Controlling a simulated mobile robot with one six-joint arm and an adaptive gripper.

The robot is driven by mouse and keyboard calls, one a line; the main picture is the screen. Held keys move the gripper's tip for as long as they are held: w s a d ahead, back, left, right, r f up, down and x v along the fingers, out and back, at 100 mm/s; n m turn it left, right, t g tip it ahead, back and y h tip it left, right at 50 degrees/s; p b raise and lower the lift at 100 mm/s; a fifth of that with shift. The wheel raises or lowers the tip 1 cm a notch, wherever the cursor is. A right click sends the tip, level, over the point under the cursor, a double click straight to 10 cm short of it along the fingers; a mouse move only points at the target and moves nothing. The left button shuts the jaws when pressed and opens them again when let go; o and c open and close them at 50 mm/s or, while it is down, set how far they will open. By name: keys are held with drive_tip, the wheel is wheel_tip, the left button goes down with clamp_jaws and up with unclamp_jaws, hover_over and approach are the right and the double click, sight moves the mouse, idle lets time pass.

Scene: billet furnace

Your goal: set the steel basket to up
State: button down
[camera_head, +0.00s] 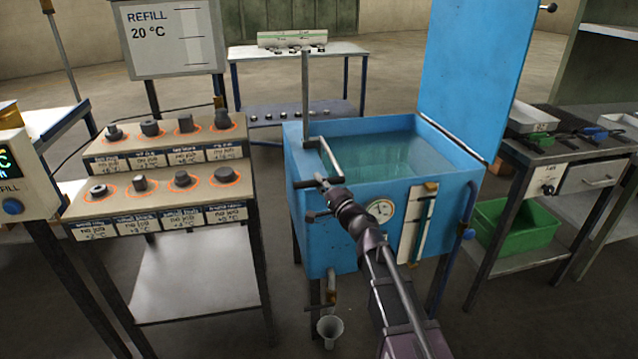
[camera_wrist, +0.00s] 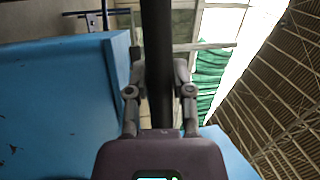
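A blue tank (camera_head: 318,240) of greenish water (camera_head: 375,155) stands in the middle with its lid (camera_head: 475,70) open upright. I cannot make out the steel basket under the water. A grey upright rod (camera_head: 305,90) stands at the tank's left side. My gripper (camera_head: 326,184) is at this handle.
A round gauge (camera_head: 380,210) and a white panel (camera_head: 418,225) are on the tank front. A cup (camera_head: 330,328) stands below the drain. A side table (camera_head: 560,150) and green bin (camera_head: 515,228) are at right.

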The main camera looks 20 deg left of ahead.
drive_tip(key=shift+r, duration=0.1)
wheel_tip(320, 180, up, 23)
drive_tip(key=p, duration=2.3)
drive_tip(key=shift+w+a, duration=0.15)
drive_tip(key=shift+w, duration=0.05)
drive_tip(key=shift+r+p, duration=0.1)
drive_tip(key=shift+p, duration=0.2)
drive_tip(key=c, duration=0.7)
unclamp_jaws()
drive_tip(key=shift+o, duration=1.1)
drive_tip(key=shift+s+r, duration=0.1)
drive_tip(key=shift+s, duration=0.05)
drive_tip(key=shift+f, duration=0.25)
